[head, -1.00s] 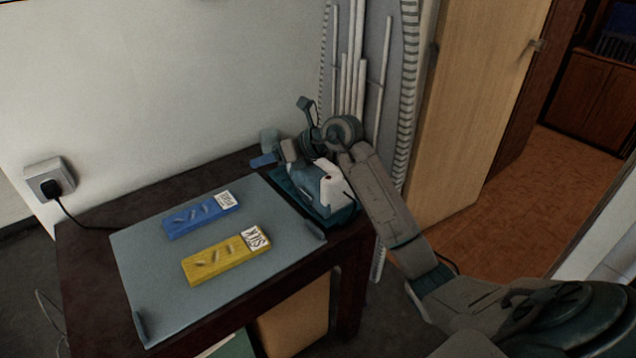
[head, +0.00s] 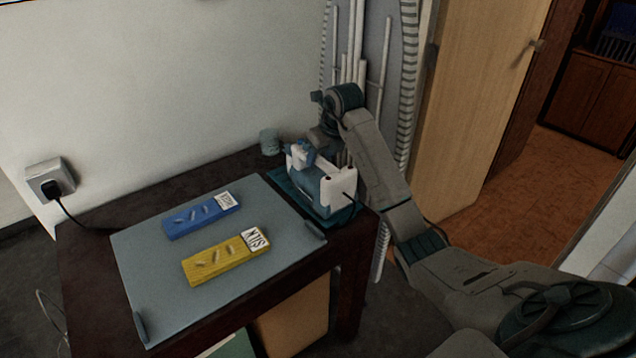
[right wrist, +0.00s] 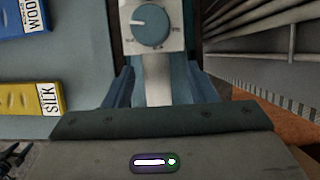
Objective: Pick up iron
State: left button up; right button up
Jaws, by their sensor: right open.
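The iron (head: 340,192), white and blue, stands on a teal pad (head: 290,188) at the right end of the dark table. In the right wrist view the iron's blue dial (right wrist: 152,25) is at the top, and its pale handle runs down between my fingers. My right gripper (head: 322,150) is at the iron's top from behind and the right. In the right wrist view the right gripper (right wrist: 160,88) is open, with one blue finger on each side of the handle. Contact cannot be made out. My left gripper is not seen.
A grey mat (head: 150,270) holds a blue block (head: 190,222) and a yellow block (head: 215,264) labelled SILK. A small translucent cup (head: 269,142) stands behind the iron. An ironing board (head: 385,110) leans close behind my right arm. A plug (head: 50,185) is on the left wall.

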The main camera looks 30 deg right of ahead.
aim_at(311, 170)
jog(key=x, duration=0.4)
jog(key=shift+w+a+f, duration=0.1)
jog(key=shift+a+f, duration=0.1)
jog(key=shift+f, duration=0.1)
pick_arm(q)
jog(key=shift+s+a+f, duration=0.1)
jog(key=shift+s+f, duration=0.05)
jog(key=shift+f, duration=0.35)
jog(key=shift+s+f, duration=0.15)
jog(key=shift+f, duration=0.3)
pick_arm(e)
jog(key=c, duration=1.1)
jog(key=shift+r+p, duration=0.2)
jog(key=shift+p, duration=0.1)
grip_shut()
jog(key=shift+w, duration=0.1)
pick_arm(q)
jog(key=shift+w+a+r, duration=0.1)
pick_arm(e)
jog(key=shift+d+r, duration=0.1)
jog(key=shift+d, duration=0.05)
